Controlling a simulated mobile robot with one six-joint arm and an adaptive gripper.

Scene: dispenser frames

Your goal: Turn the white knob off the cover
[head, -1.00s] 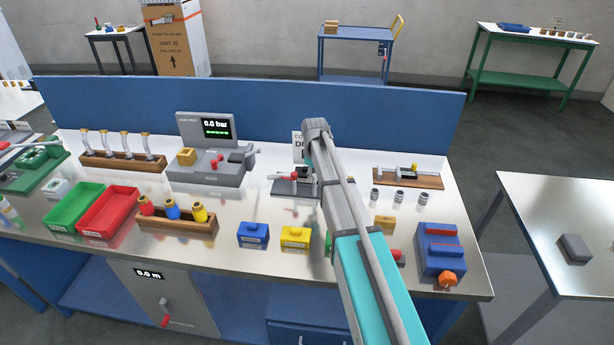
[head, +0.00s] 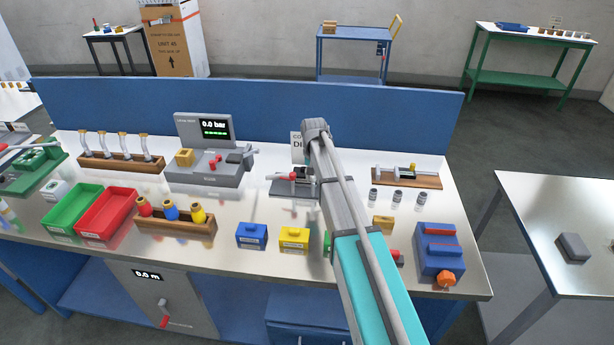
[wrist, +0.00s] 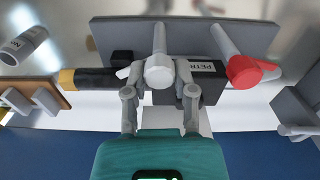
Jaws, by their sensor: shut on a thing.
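The white knob (wrist: 158,76) is at the centre of the wrist view, on the end of a light grey shaft. My gripper (wrist: 158,88) has one finger on each side of it and is shut on it. Behind the knob is a black block with a white label (wrist: 203,68), partly hidden; I cannot tell whether this is the cover. In the head view, the dark grey fixture (head: 283,189) stands on the bench, its right part hidden by my arm. My gripper and the white knob cannot be made out there.
A red knob (wrist: 243,72) on a similar shaft is close to the right of the white knob. A black and yellow cylinder (wrist: 88,78) is at the left. In the head view, small metal cylinders (head: 397,198) and a wooden rack (head: 405,179) stand right of my arm.

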